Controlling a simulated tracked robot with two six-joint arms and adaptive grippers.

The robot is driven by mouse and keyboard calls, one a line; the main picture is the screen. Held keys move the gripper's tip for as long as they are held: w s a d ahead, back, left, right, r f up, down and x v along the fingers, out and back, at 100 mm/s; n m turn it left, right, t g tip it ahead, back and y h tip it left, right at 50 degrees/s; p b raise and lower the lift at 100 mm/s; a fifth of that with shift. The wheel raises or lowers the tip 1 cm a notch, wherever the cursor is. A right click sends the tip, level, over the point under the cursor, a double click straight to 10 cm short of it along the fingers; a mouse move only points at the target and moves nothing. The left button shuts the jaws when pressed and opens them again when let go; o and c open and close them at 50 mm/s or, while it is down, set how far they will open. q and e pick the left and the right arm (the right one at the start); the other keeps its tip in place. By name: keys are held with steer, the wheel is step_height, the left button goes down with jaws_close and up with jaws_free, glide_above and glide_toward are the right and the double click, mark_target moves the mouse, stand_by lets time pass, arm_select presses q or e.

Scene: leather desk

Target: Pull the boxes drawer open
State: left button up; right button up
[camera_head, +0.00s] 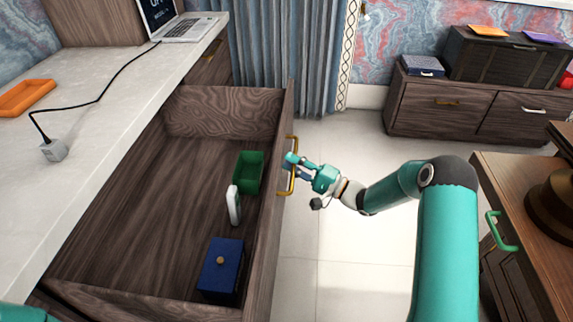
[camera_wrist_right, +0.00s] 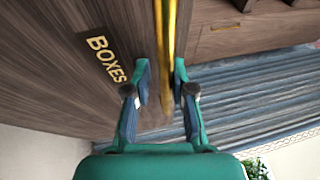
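The boxes drawer (camera_head: 183,97) is pulled far out from under the pale desk top in the head view. Its front panel carries a gold bar handle (camera_head: 293,180). The right wrist view shows gold letters reading BOXES (camera_wrist_right: 107,62) on the wood front, beside the gold handle (camera_wrist_right: 165,30). My left gripper is not in view; only a bit of teal shows at the lower left corner.
Inside the drawer are a green box (camera_head: 248,172), a white object (camera_head: 234,205) and a blue box with a knob (camera_head: 221,266). A laptop (camera_head: 185,27), an orange tray (camera_head: 25,97) and a cabled plug (camera_head: 54,150) are on the desk. Another cabinet (camera_head: 510,172) stands at right.

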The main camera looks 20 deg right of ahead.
steer(key=shift+r, duration=0.1)
steer(key=shift+d, duration=0.15)
steer(key=v, duration=1.1)
steer(key=shift+s, duration=0.4)
steer(key=shift+d, duration=0.15)
steer(key=shift+f, duration=0.2)
